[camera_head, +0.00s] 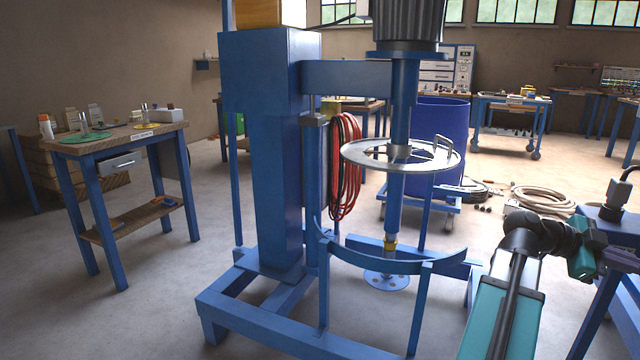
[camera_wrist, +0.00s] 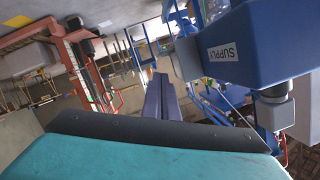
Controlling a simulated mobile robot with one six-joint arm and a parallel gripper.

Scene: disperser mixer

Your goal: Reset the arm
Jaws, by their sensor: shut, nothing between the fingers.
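My gripper (camera_wrist: 160,98) shows in the wrist view, with its two dark fingers together and nothing between them. Its teal and black body fills the bottom of that view. In the head view my arm reaches in from the lower right, with its black wrist joints bent toward the right edge; the fingertips cannot be made out there. The blue disperser mixer (camera_head: 268,150) stands left of my arm, with a round metal lid ring (camera_head: 365,155) on its shaft and a toothed disc (camera_head: 386,281) low down. My arm appears apart from it.
A blue box labelled SUPPLY (camera_wrist: 262,45) is close on the right in the wrist view. A blue barrel (camera_head: 438,135) stands behind the mixer. A small table (camera_head: 110,145) is at the left, and a coiled hose (camera_head: 542,200) lies on the floor.

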